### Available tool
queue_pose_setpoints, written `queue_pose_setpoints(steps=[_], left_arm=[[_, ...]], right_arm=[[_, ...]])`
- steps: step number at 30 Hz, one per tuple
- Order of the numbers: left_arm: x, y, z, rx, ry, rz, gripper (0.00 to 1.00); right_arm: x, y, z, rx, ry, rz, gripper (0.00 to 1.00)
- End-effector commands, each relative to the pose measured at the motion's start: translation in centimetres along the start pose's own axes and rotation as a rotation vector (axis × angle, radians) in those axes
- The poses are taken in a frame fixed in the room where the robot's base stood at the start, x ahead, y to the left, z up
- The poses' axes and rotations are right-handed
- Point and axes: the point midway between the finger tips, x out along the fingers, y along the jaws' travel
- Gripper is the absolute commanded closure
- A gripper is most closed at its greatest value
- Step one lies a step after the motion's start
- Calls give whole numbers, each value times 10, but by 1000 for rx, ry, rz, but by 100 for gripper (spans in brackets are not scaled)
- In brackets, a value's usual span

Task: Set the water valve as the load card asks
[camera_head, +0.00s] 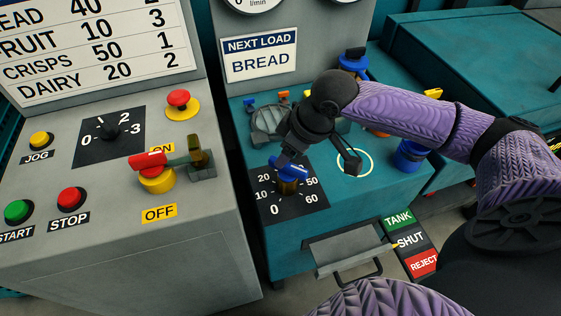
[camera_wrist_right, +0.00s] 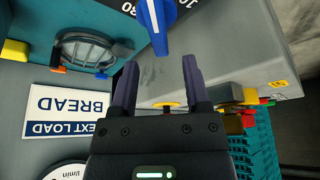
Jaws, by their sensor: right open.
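The blue water valve handle (camera_head: 290,171) sits on a brass stem over a dark dial plate (camera_head: 272,203) marked from 0 to 60. Its exact reading is hard to tell, as my gripper partly covers the dial. My right gripper (camera_head: 320,160) is open and empty, just above and beside the handle. In the right wrist view the blue handle (camera_wrist_right: 154,22) lies just beyond the open fingertips (camera_wrist_right: 157,65), not between them. The load card (camera_head: 260,55) reads NEXT LOAD BREAD and also shows in the wrist view (camera_wrist_right: 66,112). My left gripper is not in view.
A board (camera_head: 95,45) at the upper left lists foods with numbers; its top row, cut off, shows 40 and 2. The grey panel (camera_head: 100,190) holds buttons, a 0–3 dial and a red-handled switch. A chute (camera_head: 350,250) and a TANK, SHUT, REJECT label stand below the valve.

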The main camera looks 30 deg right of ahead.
Motion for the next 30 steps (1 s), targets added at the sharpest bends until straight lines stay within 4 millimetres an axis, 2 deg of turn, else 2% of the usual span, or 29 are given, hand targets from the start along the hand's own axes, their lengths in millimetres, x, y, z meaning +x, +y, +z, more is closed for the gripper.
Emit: queue_pose_setpoints(steps=[1,6,15,17,24,30], left_arm=[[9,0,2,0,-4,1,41],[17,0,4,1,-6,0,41],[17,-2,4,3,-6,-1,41],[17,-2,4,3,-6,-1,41],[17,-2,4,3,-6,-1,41],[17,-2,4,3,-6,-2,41]], right_arm=[[16,0,2,1,-1,-2,40],[40,0,1,1,-1,0,40],[43,0,0,-1,0,2,40],[43,0,0,-1,0,2,50],[42,0,0,-1,0,2,100],[42,0,0,-1,0,2,100]])
